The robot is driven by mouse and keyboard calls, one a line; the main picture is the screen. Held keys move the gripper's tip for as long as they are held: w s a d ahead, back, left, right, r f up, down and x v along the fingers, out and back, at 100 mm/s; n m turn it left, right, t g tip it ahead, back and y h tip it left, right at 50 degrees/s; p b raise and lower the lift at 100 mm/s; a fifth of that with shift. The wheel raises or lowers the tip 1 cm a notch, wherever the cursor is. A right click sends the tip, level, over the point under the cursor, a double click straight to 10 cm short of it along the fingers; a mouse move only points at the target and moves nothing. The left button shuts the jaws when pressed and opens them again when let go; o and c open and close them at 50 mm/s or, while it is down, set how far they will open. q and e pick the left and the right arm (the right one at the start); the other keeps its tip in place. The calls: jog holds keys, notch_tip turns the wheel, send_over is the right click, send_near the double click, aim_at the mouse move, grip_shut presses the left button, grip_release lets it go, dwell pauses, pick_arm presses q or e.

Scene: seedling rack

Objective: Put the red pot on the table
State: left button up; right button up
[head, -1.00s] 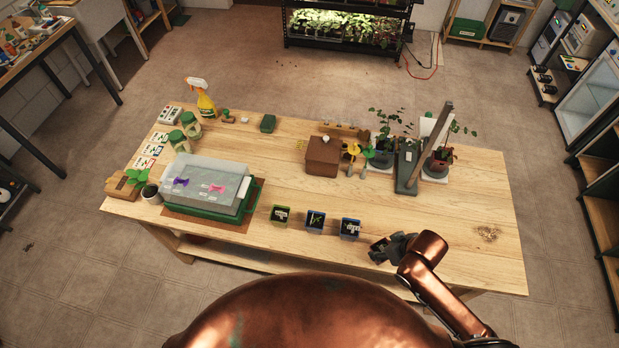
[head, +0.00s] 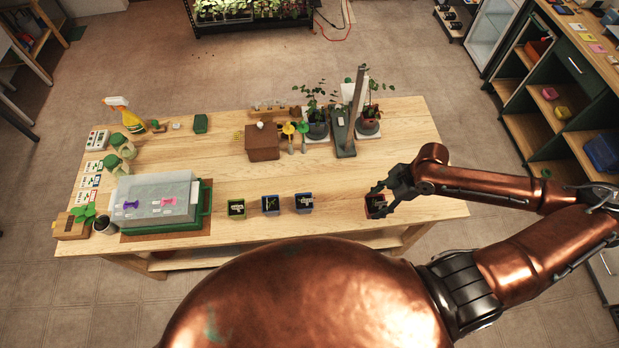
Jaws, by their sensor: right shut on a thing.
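The red pot (head: 374,203), small and square with dark soil, is at the front right of the wooden table (head: 430,140). My right gripper (head: 381,197) is shut on it from the right side, and its fingers hide part of the pot. The pot looks upright. I cannot tell whether its base touches the tabletop or hangs just above it. My left gripper is not in view.
A green pot (head: 236,209) and two blue pots (head: 270,205) (head: 303,203) stand in a row left of the red pot. A brown box (head: 262,143) and potted plants (head: 317,125) stand farther back. The table's right end is mostly clear.

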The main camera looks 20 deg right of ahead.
jog(key=w+a+f, duration=0.2)
jog(key=w+f, duration=0.2)
jog(key=w+a+f, duration=0.3)
jog(key=f, duration=0.1)
jog(key=w+a+f, duration=0.2)
jog(key=w+f, duration=0.2)
jog(key=shift+w+a+f+p, duration=0.1)
jog(key=shift+w+a+p, duration=0.2)
jog(key=shift+w+a, duration=0.05)
jog(key=shift+f, duration=0.45)
jog(key=o, duration=1.2)
jog(key=shift+o, duration=0.2)
jog(key=v, duration=1.2)
jog(key=shift+b, duration=0.4)
